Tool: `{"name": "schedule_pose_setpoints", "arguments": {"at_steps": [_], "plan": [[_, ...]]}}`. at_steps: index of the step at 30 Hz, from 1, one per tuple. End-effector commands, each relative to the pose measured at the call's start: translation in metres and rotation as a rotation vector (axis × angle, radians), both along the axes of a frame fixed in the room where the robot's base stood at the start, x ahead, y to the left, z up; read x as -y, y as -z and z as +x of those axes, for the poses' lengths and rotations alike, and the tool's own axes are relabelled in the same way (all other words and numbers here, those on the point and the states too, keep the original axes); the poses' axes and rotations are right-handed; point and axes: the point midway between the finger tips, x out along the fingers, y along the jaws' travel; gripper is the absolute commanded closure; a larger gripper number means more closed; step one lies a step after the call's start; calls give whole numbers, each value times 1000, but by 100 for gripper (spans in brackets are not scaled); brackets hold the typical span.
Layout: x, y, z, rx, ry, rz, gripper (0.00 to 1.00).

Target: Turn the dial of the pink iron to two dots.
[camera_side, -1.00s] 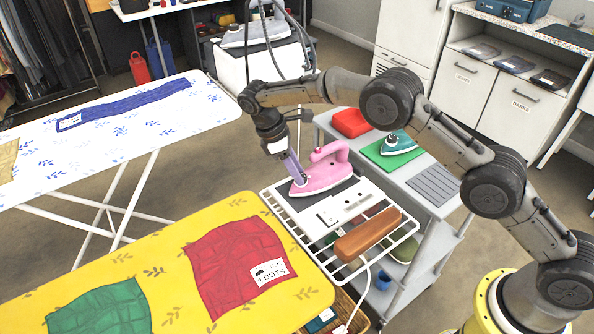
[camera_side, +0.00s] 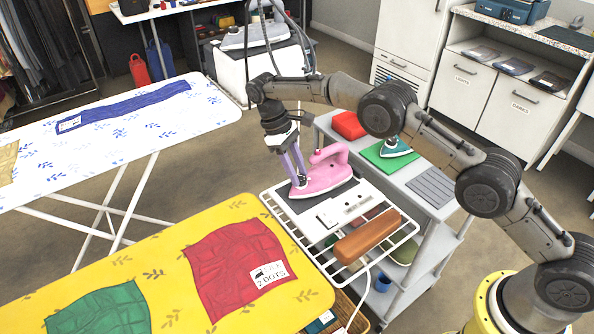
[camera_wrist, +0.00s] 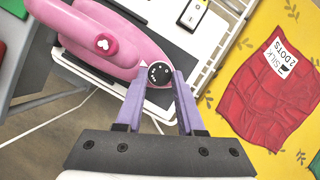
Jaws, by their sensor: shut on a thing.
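The pink iron (camera_side: 325,176) rests on a dark pad on the wire rack, its handle to the upper right. It also shows in the wrist view (camera_wrist: 75,35). Its dial (camera_wrist: 160,74) is a round black knob with pale dots near the iron's tip; the setting is too small to read surely. A pale pointer mark sits beside it. My gripper (camera_wrist: 159,78) has its two purple fingers on either side of the dial, shut on it. In the side view my gripper (camera_side: 297,180) points down at the iron's front, and the dial is hidden by the fingers.
A red cloth (camera_side: 232,262) labelled 2 DOTS lies on the yellow ironing board (camera_side: 170,262). A teal iron (camera_side: 395,148) stands on a green mat behind.

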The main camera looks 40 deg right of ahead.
Motion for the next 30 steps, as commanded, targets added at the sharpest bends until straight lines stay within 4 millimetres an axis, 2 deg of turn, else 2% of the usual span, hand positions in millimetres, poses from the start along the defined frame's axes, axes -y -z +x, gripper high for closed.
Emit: {"name": "schedule_pose_setpoints", "arguments": {"at_steps": [9, 10, 15, 25, 30], "plan": [[0, -1, 0, 2, 1, 1, 100], [0, -1, 0, 2, 1, 1, 61], [0, -1, 0, 1, 1, -1, 32], [0, 0, 0, 0, -11, 0, 32], [-2, 0, -1, 0, -116, -1, 32]]}}
